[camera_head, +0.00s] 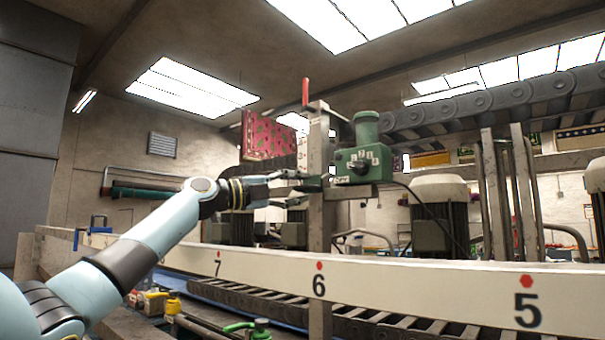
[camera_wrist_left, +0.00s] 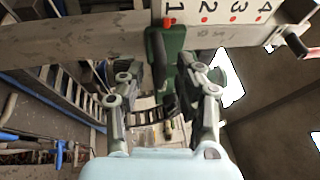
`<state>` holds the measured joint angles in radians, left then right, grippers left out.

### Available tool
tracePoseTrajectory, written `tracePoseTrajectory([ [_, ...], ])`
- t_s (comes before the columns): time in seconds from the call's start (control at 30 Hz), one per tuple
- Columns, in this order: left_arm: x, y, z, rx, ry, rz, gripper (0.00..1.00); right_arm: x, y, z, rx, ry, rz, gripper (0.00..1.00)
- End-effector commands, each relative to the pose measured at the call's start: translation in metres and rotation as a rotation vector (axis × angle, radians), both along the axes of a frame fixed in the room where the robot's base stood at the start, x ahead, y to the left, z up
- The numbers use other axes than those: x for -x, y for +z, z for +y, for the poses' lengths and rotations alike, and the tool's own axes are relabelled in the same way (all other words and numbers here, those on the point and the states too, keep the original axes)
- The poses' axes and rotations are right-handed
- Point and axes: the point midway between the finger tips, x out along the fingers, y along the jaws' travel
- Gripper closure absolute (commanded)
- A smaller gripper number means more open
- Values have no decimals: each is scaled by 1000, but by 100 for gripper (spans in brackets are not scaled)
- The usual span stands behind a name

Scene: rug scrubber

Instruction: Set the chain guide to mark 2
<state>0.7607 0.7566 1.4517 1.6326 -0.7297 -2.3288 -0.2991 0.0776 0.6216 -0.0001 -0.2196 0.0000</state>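The chain guide is a green block (camera_wrist_left: 174,42) on a grey post (camera_head: 319,215). A white scale with marks 1 to 4 (camera_wrist_left: 233,12) runs along the post. A red-handled lever (camera_head: 305,92) is at the post's top. My right gripper is not in view.
A green numbered box with a motor (camera_head: 366,150) stands just right of the post. A long cream rail (camera_head: 420,285) marked 7, 6, 5 crosses in front. A roller chain (camera_head: 500,98) runs above at right. Bottles and tools (camera_head: 165,302) lie low at left.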

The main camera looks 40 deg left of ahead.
Motion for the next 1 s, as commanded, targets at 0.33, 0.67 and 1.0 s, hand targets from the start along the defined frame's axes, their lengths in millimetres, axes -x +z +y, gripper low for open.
tracePoseTrajectory([
  [0.33, -12, 1, -7, -1, -1, 0, 66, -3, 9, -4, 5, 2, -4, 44],
  [0.67, -12, 1, -7, -1, -1, 1, 96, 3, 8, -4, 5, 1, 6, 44],
  [1.0, -12, 0, -7, -2, -1, 3, 100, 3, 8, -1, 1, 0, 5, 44],
])
